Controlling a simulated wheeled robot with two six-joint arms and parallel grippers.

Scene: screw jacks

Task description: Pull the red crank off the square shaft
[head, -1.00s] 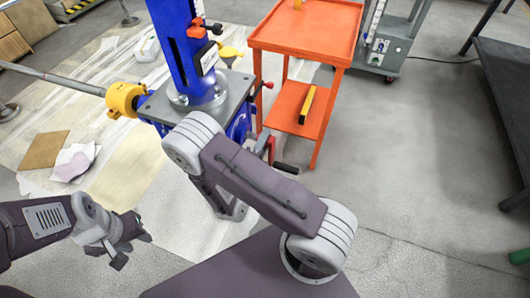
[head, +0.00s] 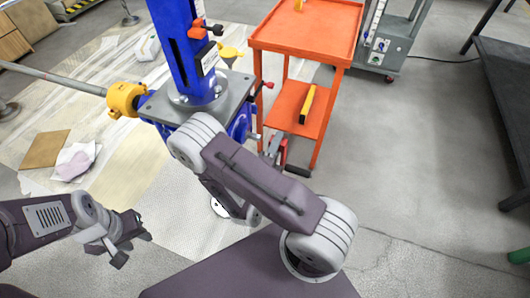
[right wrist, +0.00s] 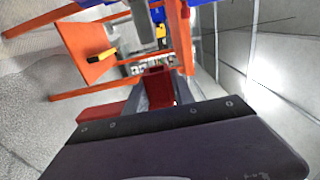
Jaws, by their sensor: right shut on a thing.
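The red crank (head: 279,146) shows in the head view beside the blue jack (head: 240,122), to its right, with its black handle (head: 297,170) at the lower right. In the right wrist view, my right gripper (right wrist: 160,76) is shut on the red crank (right wrist: 156,88). My left gripper (head: 131,243) is open and empty, low at the left, away from the jack.
An orange cart (head: 306,32) stands just behind and right of the crank, with a yellow-and-black object (head: 307,104) on its lower shelf. A yellow collar (head: 127,98) on a long bar is at the jack's left.

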